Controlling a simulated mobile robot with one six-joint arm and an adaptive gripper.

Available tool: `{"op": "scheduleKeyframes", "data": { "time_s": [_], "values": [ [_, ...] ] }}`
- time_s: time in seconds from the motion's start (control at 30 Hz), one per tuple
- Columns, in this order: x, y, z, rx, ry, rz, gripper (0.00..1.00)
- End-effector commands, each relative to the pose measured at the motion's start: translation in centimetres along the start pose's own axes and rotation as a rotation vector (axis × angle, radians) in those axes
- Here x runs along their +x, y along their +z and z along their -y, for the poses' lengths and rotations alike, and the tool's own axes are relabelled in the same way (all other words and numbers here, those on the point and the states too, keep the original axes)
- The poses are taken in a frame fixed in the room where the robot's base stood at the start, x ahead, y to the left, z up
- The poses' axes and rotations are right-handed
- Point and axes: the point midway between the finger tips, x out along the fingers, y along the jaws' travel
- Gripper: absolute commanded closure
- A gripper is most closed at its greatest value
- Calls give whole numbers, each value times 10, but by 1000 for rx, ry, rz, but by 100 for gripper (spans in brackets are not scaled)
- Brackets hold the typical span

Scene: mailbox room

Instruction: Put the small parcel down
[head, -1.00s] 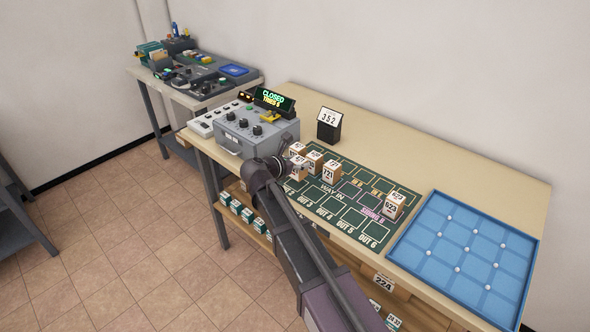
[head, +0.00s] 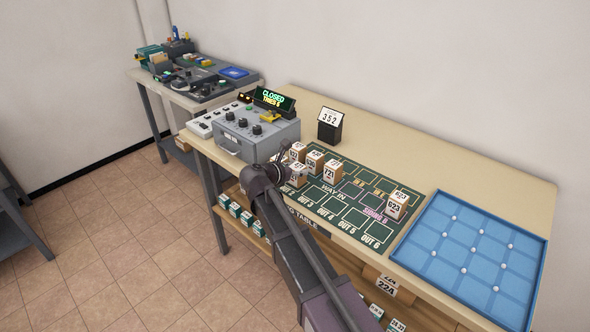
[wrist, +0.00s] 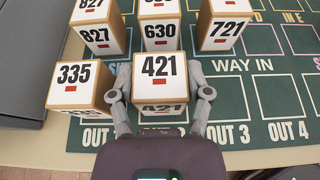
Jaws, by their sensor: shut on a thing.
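My gripper (wrist: 160,98) is shut on a small parcel labelled 421 (wrist: 160,72), with one finger on each side. In the head view my gripper (head: 284,168) and the held parcel (head: 298,176) are at the left part of the green mat (head: 352,196), over its front rows. The parcel looks level. I cannot tell whether its underside touches the mat. In the wrist view parcel 335 (wrist: 76,76) stands close on its left. Parcels 827 (wrist: 98,36), 630 (wrist: 158,34) and 721 (wrist: 224,32) stand in a row behind it.
Mat cells to the right, near OUT 3 (wrist: 228,134), are empty. Another parcel (head: 397,204) stands at the mat's right end, beside a blue tray (head: 432,258). A grey machine (head: 257,138) with a CLOSED display (head: 273,99) and a 352 sign (head: 329,125) stand behind.

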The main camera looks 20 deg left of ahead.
Motion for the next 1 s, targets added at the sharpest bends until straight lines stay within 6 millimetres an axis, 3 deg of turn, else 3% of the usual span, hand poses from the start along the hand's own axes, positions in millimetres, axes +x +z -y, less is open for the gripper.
{"op": "scheduleKeyframes", "data": {
  "time_s": [0.1, 0.13, 0.23, 0.87, 1.0],
  "values": [
    [2, -3, 0, 0, 0, 0, 89],
    [2, -3, 0, 0, 0, 0, 34],
    [1, -2, 0, 0, 0, 0, 4],
    [0, 2, 0, 0, 0, 0, 2],
    [-14, 2, 0, 0, 2, 0, 2]
  ]
}}
